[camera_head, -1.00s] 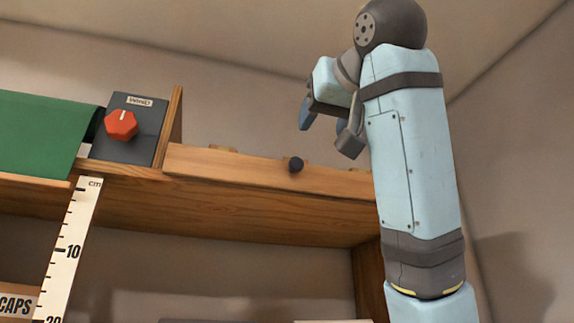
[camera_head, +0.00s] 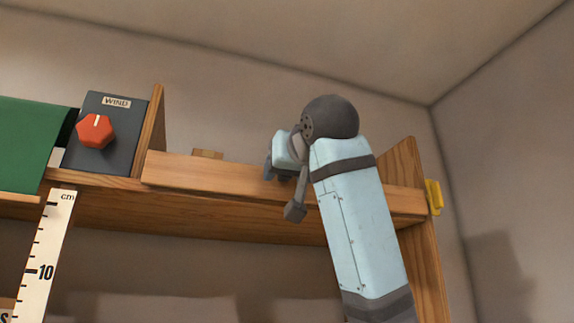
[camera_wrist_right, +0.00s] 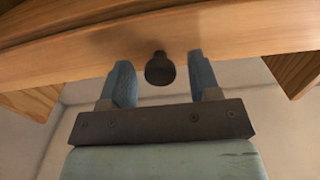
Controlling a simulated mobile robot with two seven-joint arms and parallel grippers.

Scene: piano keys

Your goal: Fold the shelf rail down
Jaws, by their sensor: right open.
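The shelf rail (camera_head: 205,171) is a wooden board standing upright along the shelf's front edge. It also crosses the top of the right wrist view (camera_wrist_right: 235,38). A dark round knob (camera_wrist_right: 160,69) sticks out from its face. My right gripper (camera_head: 270,171) is in front of the rail. In the right wrist view its two blue fingers (camera_wrist_right: 160,84) are open, one on each side of the knob, with gaps to both. My left gripper is not in view.
A grey box marked WIND with a red dial (camera_head: 95,131) stands left of the rail, beside a green sheet (camera_head: 25,140). A ruler (camera_head: 45,255) hangs below. A yellow piece (camera_head: 434,196) is on the shelf's right end. A small wooden block (camera_head: 208,154) shows behind the rail.

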